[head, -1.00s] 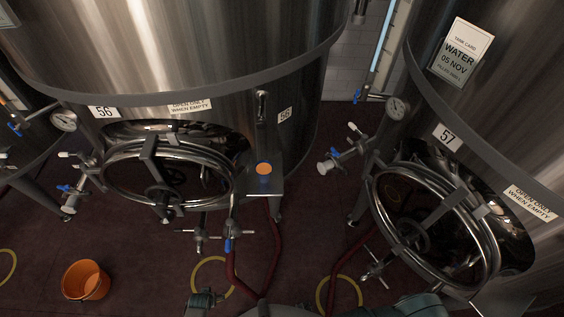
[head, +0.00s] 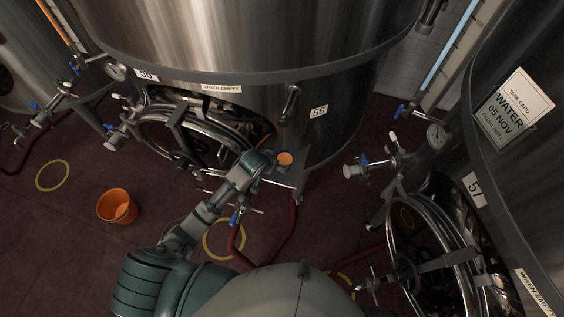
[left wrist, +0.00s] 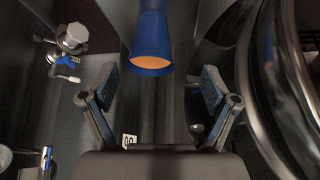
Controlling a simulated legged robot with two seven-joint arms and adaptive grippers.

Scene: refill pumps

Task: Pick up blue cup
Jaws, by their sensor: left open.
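The blue cup (head: 285,159), with orange showing inside its rim, stands on a small metal shelf (head: 291,180) at the front of tank 56. In the left wrist view the cup (left wrist: 151,50) shows large at the top middle. My left gripper (head: 264,160) is at the left side of the cup in the head view. In the left wrist view my left gripper (left wrist: 158,82) has its two fingers spread wide with nothing between them; the cup is ahead of the gap. Contact is not visible. My right gripper is not in view.
The round steel hatch (head: 185,135) of tank 56 is close to my left arm. A valve with a blue handle (head: 234,218) and red hoses (head: 290,225) are below the shelf. An orange bucket (head: 117,207) stands on the floor at left. Tank 57 is at right.

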